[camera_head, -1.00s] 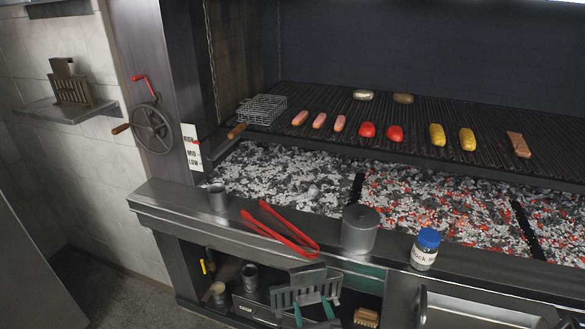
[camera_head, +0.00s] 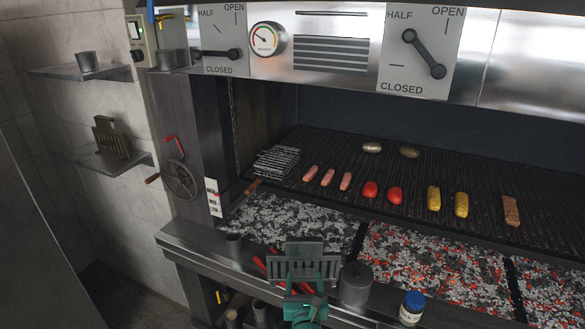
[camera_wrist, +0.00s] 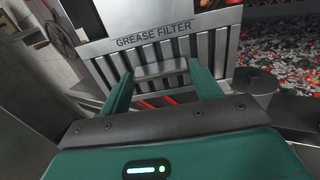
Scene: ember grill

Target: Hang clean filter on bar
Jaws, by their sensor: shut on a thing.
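My gripper (camera_head: 303,284), with green fingers, is shut on a grey slotted metal grease filter (camera_head: 318,267). In the wrist view, the filter (camera_wrist: 188,48) stands beyond the fingers and carries the words "GREASE FILTER". Its handle lies between the fingers of my gripper (camera_wrist: 160,78). In the head view the filter is upright and overlaps the front ledge and the red tongs. A second slotted filter (camera_head: 112,140), brownish, stands on the lower wall shelf at the left.
Hot coals (camera_head: 430,262) and the food-laden grill (camera_head: 330,200) lie behind. The hood (camera_head: 331,20) overhangs the grill.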

